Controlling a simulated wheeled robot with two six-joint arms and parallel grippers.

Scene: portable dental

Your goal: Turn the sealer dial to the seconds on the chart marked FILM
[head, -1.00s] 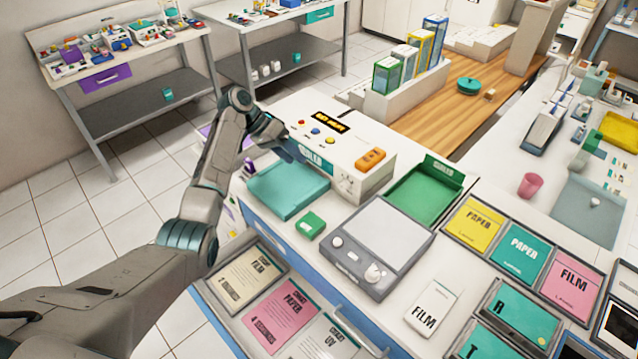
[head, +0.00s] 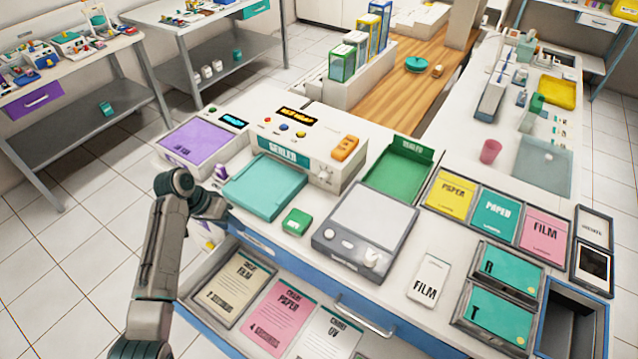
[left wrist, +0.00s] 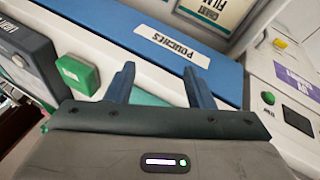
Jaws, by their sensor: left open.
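The white sealer (head: 285,146) stands at the back of the counter. A pale dial (head: 323,176) shows on its front face, right of the SEALER label; its setting is too small to read. The FILM chart (head: 236,287) lies in the open drawer and appears to read 2 seconds. It also shows partly at the top of the left wrist view (left wrist: 212,12). My left gripper (head: 222,208) is beside the teal tray's left edge, away from the dial. In the left wrist view its fingers (left wrist: 163,85) are apart with nothing between them. My right gripper is out of view.
The teal tray (head: 264,187) lies before the sealer, with a green block (head: 296,222) and a grey device (head: 365,236) nearby. A purple-topped unit (head: 194,141) is left of the sealer. The PAPER chart (head: 280,318) shares the open drawer. A POUCHES label (left wrist: 167,43) marks a blue-topped front.

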